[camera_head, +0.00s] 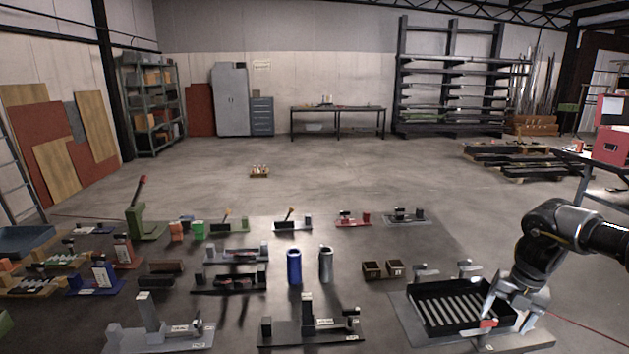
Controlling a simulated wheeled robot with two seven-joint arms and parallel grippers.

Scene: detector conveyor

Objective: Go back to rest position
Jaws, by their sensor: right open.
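My right arm comes in from the right side of the head view. My right gripper (489,311) is open and points down over the right part of a black slatted tray (426,322). A small red piece (488,323) shows right at its fingertips; whether they touch it I cannot tell. The tray lies on a grey base plate (405,318) at the front right. My left gripper is not in view.
A blue cylinder (294,266) and a grey cylinder (326,264) stand at the middle. Open floor (350,170) lies beyond the dark work surface.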

